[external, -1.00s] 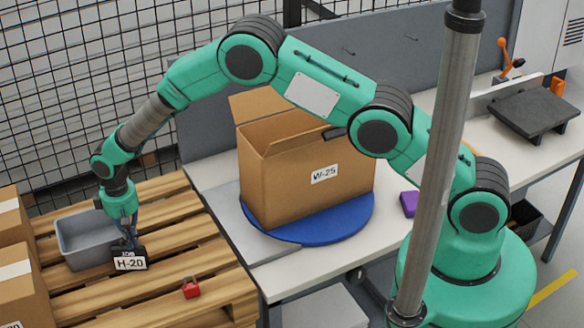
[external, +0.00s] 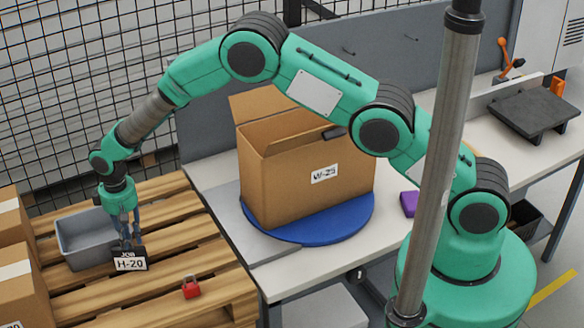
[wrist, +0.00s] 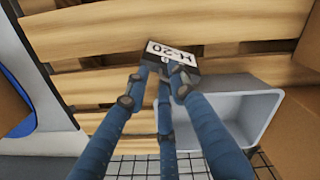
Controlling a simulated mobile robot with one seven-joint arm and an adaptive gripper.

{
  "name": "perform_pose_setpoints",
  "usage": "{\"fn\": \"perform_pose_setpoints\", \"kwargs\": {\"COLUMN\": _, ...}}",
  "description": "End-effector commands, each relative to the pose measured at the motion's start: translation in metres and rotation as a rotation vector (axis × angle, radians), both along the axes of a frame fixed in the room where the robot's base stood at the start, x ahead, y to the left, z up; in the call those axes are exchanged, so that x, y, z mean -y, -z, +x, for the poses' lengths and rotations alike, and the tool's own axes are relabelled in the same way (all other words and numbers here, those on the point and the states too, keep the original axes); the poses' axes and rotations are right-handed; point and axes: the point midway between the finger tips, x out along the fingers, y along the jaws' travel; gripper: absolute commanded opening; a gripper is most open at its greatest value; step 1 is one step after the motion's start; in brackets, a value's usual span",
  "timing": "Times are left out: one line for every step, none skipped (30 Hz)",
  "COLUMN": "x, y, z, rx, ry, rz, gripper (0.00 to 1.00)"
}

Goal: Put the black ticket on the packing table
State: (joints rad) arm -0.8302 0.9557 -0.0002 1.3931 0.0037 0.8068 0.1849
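The black ticket (external: 130,265) stands on the wooden pallet, in front of the grey bin. It has a white label reading H-20 and "JOB" above it. My gripper (external: 128,243) points down right above the ticket, with its fingertips at the ticket's upper edge. In the wrist view the blue fingers (wrist: 162,78) reach to the ticket (wrist: 172,54), with gaps between the tips. They look open; contact with the ticket is unclear. The packing table (external: 290,283) is to the right of the pallet.
A cardboard box (external: 300,175) marked W-25 stands on a blue turntable (external: 345,225) on the table. A grey bin (external: 72,238) and a red object (external: 191,288) are on the pallet (external: 215,265). A purple block (external: 409,203) lies on the table.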

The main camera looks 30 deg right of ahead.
Motion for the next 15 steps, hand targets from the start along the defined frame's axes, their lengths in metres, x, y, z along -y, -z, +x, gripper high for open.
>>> {"fn": "perform_pose_setpoints", "kwargs": {"x": -0.001, "y": -0.006, "z": 0.001, "rx": 0.002, "ry": 0.000, "rz": 0.001, "gripper": 0.24}}
{"fn": "perform_pose_setpoints", "kwargs": {"x": -0.001, "y": -0.009, "z": 0.001, "rx": 0.002, "ry": 0.000, "rz": 0.001, "gripper": 0.24}}
{"fn": "perform_pose_setpoints", "kwargs": {"x": -0.001, "y": -0.015, "z": 0.001, "rx": 0.002, "ry": 0.000, "rz": 0.001, "gripper": 0.24}}
{"fn": "perform_pose_setpoints", "kwargs": {"x": -0.001, "y": -0.019, "z": 0.001, "rx": 0.002, "ry": 0.000, "rz": 0.001, "gripper": 0.24}}
{"fn": "perform_pose_setpoints", "kwargs": {"x": -0.001, "y": -0.024, "z": 0.001, "rx": 0.002, "ry": 0.000, "rz": 0.002, "gripper": 0.24}}
{"fn": "perform_pose_setpoints", "kwargs": {"x": -0.001, "y": -0.030, "z": 0.001, "rx": 0.002, "ry": 0.000, "rz": 0.002, "gripper": 0.24}}
{"fn": "perform_pose_setpoints", "kwargs": {"x": -0.001, "y": -0.035, "z": 0.001, "rx": 0.002, "ry": 0.000, "rz": 0.002, "gripper": 0.24}}
{"fn": "perform_pose_setpoints", "kwargs": {"x": -0.001, "y": -0.040, "z": 0.001, "rx": 0.002, "ry": 0.000, "rz": 0.001, "gripper": 0.24}}
{"fn": "perform_pose_setpoints", "kwargs": {"x": -0.001, "y": -0.047, "z": 0.001, "rx": 0.002, "ry": 0.000, "rz": 0.001, "gripper": 0.24}}
{"fn": "perform_pose_setpoints", "kwargs": {"x": -0.001, "y": -0.052, "z": 0.001, "rx": 0.002, "ry": 0.000, "rz": 0.001, "gripper": 0.24}}
{"fn": "perform_pose_setpoints", "kwargs": {"x": -0.001, "y": -0.057, "z": 0.001, "rx": 0.002, "ry": 0.000, "rz": 0.001, "gripper": 0.24}}
{"fn": "perform_pose_setpoints", "kwargs": {"x": -0.001, "y": -0.064, "z": 0.001, "rx": 0.001, "ry": 0.000, "rz": 0.001, "gripper": 0.24}}
{"fn": "perform_pose_setpoints", "kwargs": {"x": -0.001, "y": -0.069, "z": 0.001, "rx": 0.001, "ry": 0.000, "rz": 0.001, "gripper": 0.24}}
{"fn": "perform_pose_setpoints", "kwargs": {"x": -0.001, "y": -0.073, "z": 0.001, "rx": 0.001, "ry": 0.000, "rz": 0.001, "gripper": 0.24}}
{"fn": "perform_pose_setpoints", "kwargs": {"x": -0.001, "y": -0.079, "z": 0.001, "rx": 0.001, "ry": 0.000, "rz": 0.001, "gripper": 0.24}}
